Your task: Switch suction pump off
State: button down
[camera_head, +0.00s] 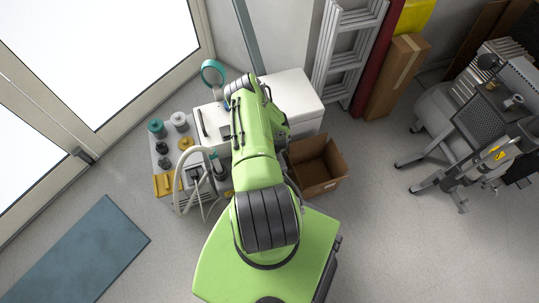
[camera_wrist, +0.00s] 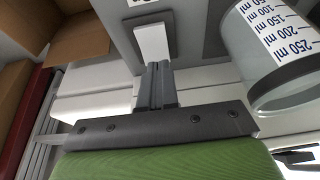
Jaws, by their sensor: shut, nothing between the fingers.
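In the wrist view, a white switch (camera_wrist: 153,40) sits on a dark plate on the grey housing of the suction pump (camera_wrist: 205,38). My gripper (camera_wrist: 157,68) is shut and empty. Its fingertips point at the switch and overlap its lower end in the picture. I cannot tell whether they touch it, or which way the switch is set. A clear jar (camera_wrist: 275,50) with a ml scale is to the right of the fingers. In the head view, my green arm reaches over a white cabinet and hides the gripper and the switch.
The white cabinet (camera_head: 295,91) has an open cardboard box (camera_head: 318,178) beside it. A grey surface with several bottles and a pale hose (camera_head: 181,172) lies to its left. A ladder (camera_head: 343,50) stands behind. Floor at lower right is free.

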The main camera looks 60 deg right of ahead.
jog(key=shift+x, duration=0.75)
